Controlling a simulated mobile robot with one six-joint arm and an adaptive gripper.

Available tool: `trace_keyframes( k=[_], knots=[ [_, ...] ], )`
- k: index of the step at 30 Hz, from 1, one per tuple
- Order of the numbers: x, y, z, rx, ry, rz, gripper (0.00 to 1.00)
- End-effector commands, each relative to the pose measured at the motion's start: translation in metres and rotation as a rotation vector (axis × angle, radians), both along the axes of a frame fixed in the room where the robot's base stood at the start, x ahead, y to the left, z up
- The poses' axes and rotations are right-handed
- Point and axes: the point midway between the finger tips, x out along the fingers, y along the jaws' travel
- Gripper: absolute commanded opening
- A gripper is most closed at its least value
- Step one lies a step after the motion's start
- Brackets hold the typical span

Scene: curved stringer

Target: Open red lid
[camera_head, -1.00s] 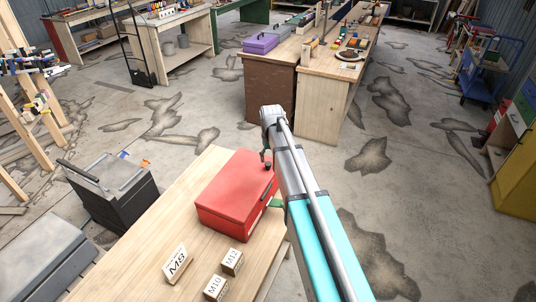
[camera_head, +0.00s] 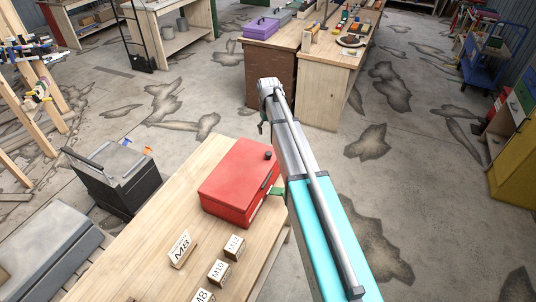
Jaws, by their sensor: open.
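The red box (camera_head: 225,205) stands on the wooden workbench (camera_head: 150,250), and its red lid (camera_head: 238,170) is down flat on it. A small dark knob (camera_head: 268,155) shows at the far right corner of the lid. A dark handle shows on the box's right side, close to my arm. My gripper (camera_head: 262,128) is small in view, beyond the far end of the box and apart from it. It is open and appears empty. My arm hides the floor just to the right of the box.
Several labelled wooden blocks, one marked M8 (camera_head: 181,250), stand on the bench near the box. A dark grey case (camera_head: 125,180) is left of the bench. Other workbenches (camera_head: 325,80) stand farther back. Stained open floor lies to the right.

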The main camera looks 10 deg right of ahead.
Motion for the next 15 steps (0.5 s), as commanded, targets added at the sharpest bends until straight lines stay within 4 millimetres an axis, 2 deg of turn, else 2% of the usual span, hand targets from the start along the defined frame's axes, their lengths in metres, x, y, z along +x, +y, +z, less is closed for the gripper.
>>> trace_keyframes(
  k=[15],
  knots=[
    [0.0, -0.001, -0.034, 0.0, 0.0, -0.001, 0.78]
  ],
)
